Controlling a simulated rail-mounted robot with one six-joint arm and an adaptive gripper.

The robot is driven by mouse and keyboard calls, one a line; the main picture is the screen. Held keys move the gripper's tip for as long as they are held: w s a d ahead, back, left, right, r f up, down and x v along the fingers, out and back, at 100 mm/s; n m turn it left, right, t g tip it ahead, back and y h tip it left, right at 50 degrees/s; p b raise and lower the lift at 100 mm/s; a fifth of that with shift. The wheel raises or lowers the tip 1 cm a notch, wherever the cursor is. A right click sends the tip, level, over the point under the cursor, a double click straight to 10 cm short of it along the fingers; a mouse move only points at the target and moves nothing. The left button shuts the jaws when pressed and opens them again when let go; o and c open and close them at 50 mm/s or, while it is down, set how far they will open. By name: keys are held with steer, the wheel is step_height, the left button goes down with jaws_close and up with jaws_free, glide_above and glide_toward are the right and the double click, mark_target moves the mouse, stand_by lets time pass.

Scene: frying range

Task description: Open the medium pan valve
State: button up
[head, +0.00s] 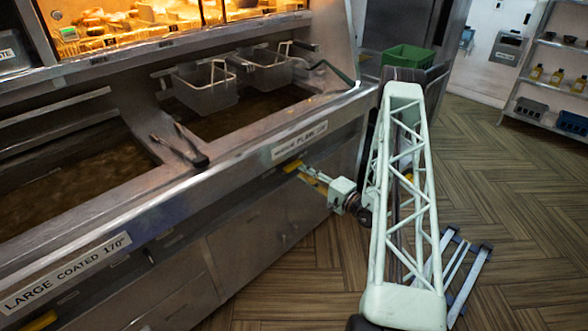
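A yellow valve handle (292,166) shows under that label, on the front of the range. My gripper (312,178) is at the end of my pale green lattice arm, close to the handle on its right. Yellow also shows around the fingertips. The fingers are small and partly hidden, so I cannot tell whether they touch the handle or how far apart they are.
The large pan (65,170), labelled "LARGE COATED 170°" (65,273), is on the left. Wire baskets (205,88) hang over the medium pan, and tongs (180,147) lie on the divider. A green crate (408,57) stands behind. A blue-grey metal frame (465,270) is on the floor at right.

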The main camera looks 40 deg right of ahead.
mark_target(296, 167)
steer(key=shift+w+a+b, duration=0.15)
steer(key=shift+w+b, duration=0.15)
steer(key=shift+w, duration=1.35)
steer(key=shift+w+a+b, duration=0.1)
steer(key=shift+w+b, duration=0.2)
steer(key=shift+w, duration=1.3)
steer(key=shift+c, duration=0.6)
steer(key=c, duration=0.4)
